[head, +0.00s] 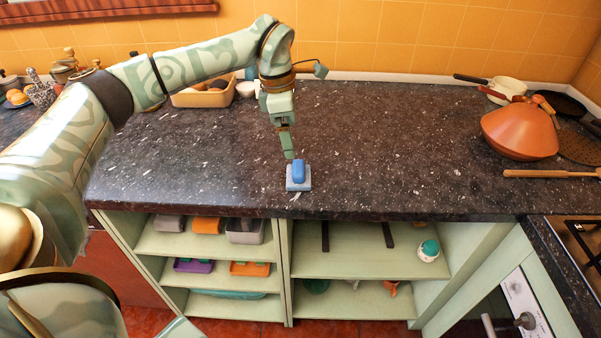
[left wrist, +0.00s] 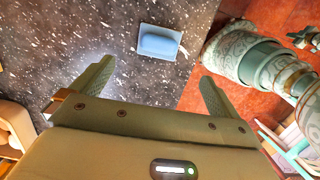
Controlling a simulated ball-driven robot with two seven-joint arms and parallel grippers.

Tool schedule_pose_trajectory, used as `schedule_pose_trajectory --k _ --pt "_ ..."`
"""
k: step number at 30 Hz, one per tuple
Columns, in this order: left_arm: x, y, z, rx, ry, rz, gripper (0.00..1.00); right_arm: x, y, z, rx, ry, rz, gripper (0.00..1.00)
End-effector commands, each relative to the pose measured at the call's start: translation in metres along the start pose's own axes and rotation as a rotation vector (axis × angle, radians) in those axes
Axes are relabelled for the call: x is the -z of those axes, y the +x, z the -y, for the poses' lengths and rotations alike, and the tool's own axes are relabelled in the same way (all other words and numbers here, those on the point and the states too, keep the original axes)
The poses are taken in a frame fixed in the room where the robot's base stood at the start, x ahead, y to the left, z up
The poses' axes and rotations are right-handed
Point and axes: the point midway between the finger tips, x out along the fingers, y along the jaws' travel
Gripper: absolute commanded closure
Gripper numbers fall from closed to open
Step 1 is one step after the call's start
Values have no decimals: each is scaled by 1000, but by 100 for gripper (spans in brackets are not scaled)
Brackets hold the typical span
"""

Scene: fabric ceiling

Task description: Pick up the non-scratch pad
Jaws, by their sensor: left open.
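The non-scratch pad (head: 298,176) is a small blue block on a lighter, grey-blue base. It lies on the dark speckled counter (head: 400,150) close to the front edge. In the left wrist view the pad (left wrist: 160,42) is ahead of the fingers, between their lines and apart from them. My left gripper (head: 289,155) is above the counter, just behind the pad in the head view. In the left wrist view my left gripper (left wrist: 155,90) is open with nothing between its fingers. My right gripper is in neither view.
A terracotta pot (head: 520,131), pans and a wooden spoon (head: 550,173) stand at the counter's right. A tan tray (head: 203,97) is at the back left. Open shelves (head: 350,249) lie below the front edge. The counter around the pad is clear.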

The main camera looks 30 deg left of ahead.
Motion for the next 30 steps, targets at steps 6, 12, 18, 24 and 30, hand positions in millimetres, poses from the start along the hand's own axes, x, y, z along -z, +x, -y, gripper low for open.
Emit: schedule_pose_trajectory --k 6,12,18,24,30 --pt "0 52 0 2 1 -1 0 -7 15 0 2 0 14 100" --pt "0 65 0 -1 0 0 0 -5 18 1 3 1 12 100" --pt "-3 92 -1 4 0 -1 0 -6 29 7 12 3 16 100" --pt "-3 117 -2 1 -1 -1 0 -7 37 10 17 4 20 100" --pt "-4 115 -2 -1 -1 1 3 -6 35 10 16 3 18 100"
